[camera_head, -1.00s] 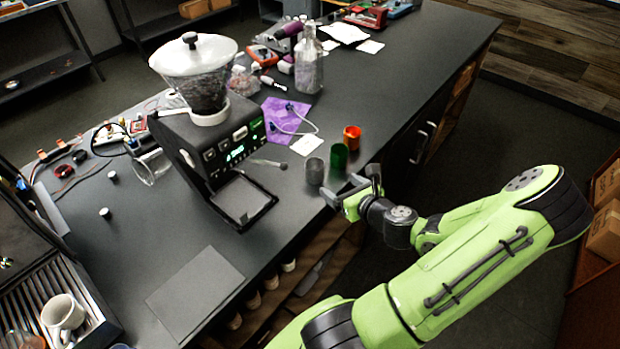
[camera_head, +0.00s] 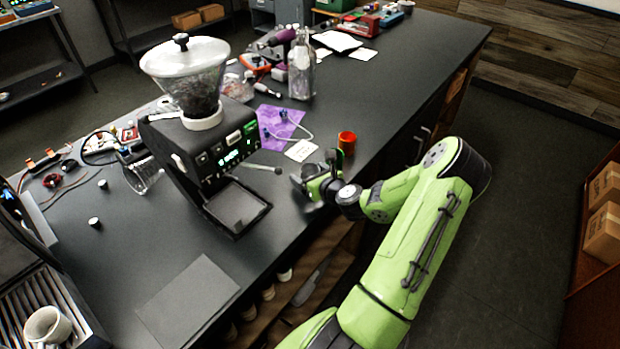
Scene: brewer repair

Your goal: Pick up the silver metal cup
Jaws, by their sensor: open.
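The silver metal cup (camera_head: 311,171) stands on the dark counter near its front edge, to the right of the grinder. Only a little grey of it shows, as my gripper covers most of it. My gripper (camera_head: 314,169) is open, low over the counter, with one finger on the left and one on the right of the cup's place. I cannot tell whether the fingers touch it.

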